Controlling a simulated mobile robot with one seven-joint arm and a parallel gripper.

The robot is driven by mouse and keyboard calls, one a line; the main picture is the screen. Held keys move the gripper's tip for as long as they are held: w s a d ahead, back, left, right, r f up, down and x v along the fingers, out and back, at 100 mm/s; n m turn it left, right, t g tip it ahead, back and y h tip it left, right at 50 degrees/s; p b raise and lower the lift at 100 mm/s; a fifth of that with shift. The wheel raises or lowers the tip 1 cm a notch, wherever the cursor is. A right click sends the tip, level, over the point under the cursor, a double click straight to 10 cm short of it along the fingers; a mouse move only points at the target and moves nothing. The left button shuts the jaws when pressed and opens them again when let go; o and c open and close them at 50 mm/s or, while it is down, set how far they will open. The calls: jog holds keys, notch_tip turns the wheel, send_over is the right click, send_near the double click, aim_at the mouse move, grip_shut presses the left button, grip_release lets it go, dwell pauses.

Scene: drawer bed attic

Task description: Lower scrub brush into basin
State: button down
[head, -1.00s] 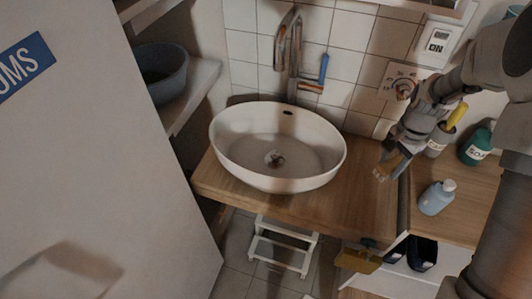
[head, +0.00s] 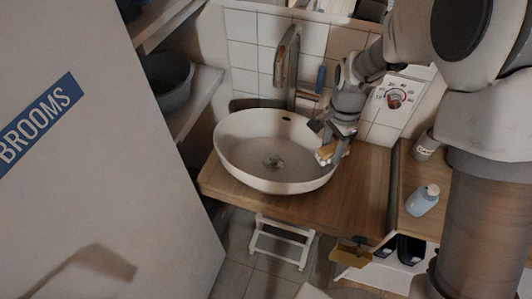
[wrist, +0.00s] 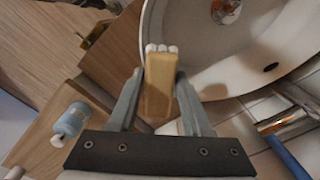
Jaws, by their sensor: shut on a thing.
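The white oval basin (head: 232,165) sits on the wooden counter below the tap. It also shows at the top right of the wrist view (wrist: 205,45). My gripper (head: 328,150) is at the basin's right rim in the head view. It is shut on the scrub brush (wrist: 159,88), a tan wooden block with pale bristle tufts at its far end. The brush also shows in the head view (head: 325,154), overlapping the right rim. In the wrist view the brush lies beside the rim, between both fingers. Its height above the rim is hard to tell.
A pale blue bottle (head: 422,200) and a labelled cup (head: 426,146) stand on the right counter. A white step stool (head: 281,242) is below. The BROOMS door (head: 90,180) fills the left.

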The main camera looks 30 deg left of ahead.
jog(key=s+a+p, duration=0.1)
jog(key=s+a, duration=0.3)
jog(key=a, duration=0.3)
jog(key=s+a+r, duration=0.1)
jog(key=s+a, duration=0.3)
jog(key=a, duration=0.3)
jog(key=shift+s+a+p, duration=0.15)
jog(key=shift+a+p, duration=0.15)
jog(key=shift+p, duration=0.1)
jog(key=shift+f+b, duration=3.55)
jog(key=shift+f, duration=1.8)
jog(key=shift+f+b, duration=0.95)
jog(key=shift+f, duration=0.5)
jog(key=shift+c, duration=1.3)
grip_release()
jog(key=shift+r, duration=0.1)
notch_tip(320, 180, up, 17)
jog(key=p, duration=0.1)
jog(key=shift+r+p, duration=0.15)
jog(key=shift+p, duration=0.25)
